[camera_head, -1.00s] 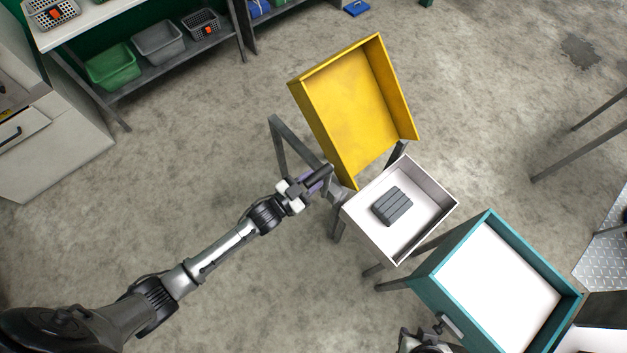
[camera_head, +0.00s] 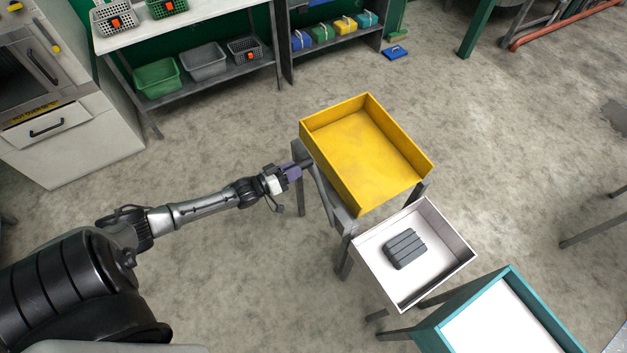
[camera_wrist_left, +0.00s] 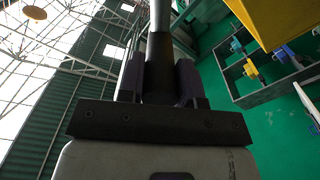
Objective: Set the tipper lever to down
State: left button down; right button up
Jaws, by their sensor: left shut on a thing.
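The yellow tipper tray (camera_head: 365,150) sits on a grey stand, lying nearly level with its open side toward the white tray. The tipper lever (camera_head: 307,162) is a dark bar at the tray's left side, mostly hidden by my gripper. My left gripper (camera_head: 293,171) is shut on the lever. In the left wrist view, the dark round lever (camera_wrist_left: 160,22) runs upward from between the two fingers of the gripper (camera_wrist_left: 160,78). My right gripper is out of view.
A white tray (camera_head: 457,243) with a grey ridged block (camera_head: 405,248) stands below the yellow tray. A teal-sided box (camera_head: 455,300) is at lower right. A shelf with bins (camera_head: 205,62) and a cabinet (camera_head: 70,140) stand at the back left. Floor around my left arm is clear.

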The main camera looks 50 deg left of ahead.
pick_arm(q)
jog(key=shift+w+a+f+b, duration=0.15)
jog(key=shift+a+f+b, duration=0.3)
jog(key=shift+a+f, duration=0.25)
jog(key=shift+a, duration=0.05)
jog(key=shift+a+f, duration=0.1)
jog(key=shift+f, duration=0.05)
jog(key=c, duration=0.8)
grip_release()
jog(key=s+a, duration=0.2)
jog(key=s, duration=1.1)
jog(key=shift+s+a, duration=0.15)
jog(key=shift+s, duration=0.2)
